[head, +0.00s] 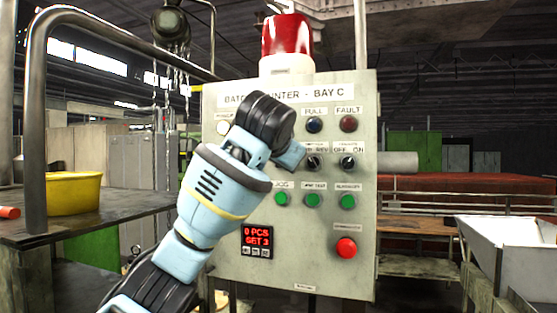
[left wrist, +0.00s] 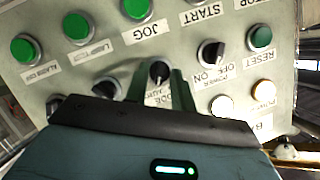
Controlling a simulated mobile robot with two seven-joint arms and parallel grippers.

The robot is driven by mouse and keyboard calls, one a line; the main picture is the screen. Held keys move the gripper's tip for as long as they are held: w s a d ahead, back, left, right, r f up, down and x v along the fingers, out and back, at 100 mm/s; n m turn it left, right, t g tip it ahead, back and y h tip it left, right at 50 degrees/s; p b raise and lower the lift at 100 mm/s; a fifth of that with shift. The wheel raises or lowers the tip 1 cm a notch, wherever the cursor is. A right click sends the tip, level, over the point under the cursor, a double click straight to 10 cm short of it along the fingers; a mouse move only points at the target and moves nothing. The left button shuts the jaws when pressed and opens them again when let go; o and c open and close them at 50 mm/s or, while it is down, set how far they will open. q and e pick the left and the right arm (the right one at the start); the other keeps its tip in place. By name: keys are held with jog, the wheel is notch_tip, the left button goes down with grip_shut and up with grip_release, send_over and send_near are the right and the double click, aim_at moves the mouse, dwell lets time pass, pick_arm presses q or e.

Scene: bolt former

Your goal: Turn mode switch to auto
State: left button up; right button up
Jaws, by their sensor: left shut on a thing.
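The grey control panel (head: 310,270) stands upright in front of me. My left gripper (head: 293,156) is at its switch row in the head view, with my arm across the panel's left part. In the left wrist view, where the lettering is upside down, the mode switch (left wrist: 159,70) is a small black knob between the fingers of my left gripper (left wrist: 158,80). The gripper is shut on this knob. Its label is partly covered by the gripper body, and the knob's exact setting is hard to tell. The mode switch is hidden behind my arm in the head view. My right gripper is not in view.
Another black switch marked off/on (left wrist: 211,53) sits beside the fingers. Green buttons (head: 314,200), a red button (head: 346,248) and a red beacon (head: 287,36) are on the panel. A table with a yellow bin (head: 74,190) stands left; a white chute (head: 508,245) stands right.

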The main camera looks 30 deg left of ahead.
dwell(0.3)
pick_arm(q)
jog(key=o, duration=1)
jog(key=shift+v, duration=3.9)
